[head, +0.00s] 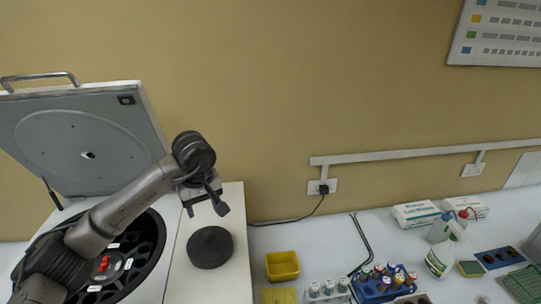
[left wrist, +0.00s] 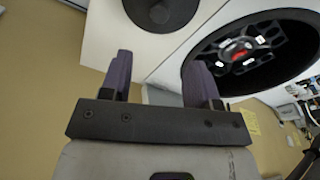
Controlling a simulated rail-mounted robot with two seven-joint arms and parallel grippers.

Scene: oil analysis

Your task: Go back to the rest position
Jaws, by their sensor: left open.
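My left gripper (head: 205,207) is in the head view, raised above the white top of the centrifuge, behind and above a black round lid (head: 210,247). In the left wrist view my left gripper (left wrist: 160,75) has its two dark purple fingers apart with nothing between them. The black lid (left wrist: 163,8) shows there at the top edge, apart from the fingers. My left arm reaches in from the lower left, across part of the open centrifuge. My right gripper is in neither view.
The centrifuge's hinged cover (head: 85,150) stands open. Its black rotor (head: 140,262) with a red centre is partly behind my arm. To the right are a yellow bin (head: 282,266), a blue tube rack (head: 372,291), a wash bottle (head: 440,258) and boxes (head: 416,214).

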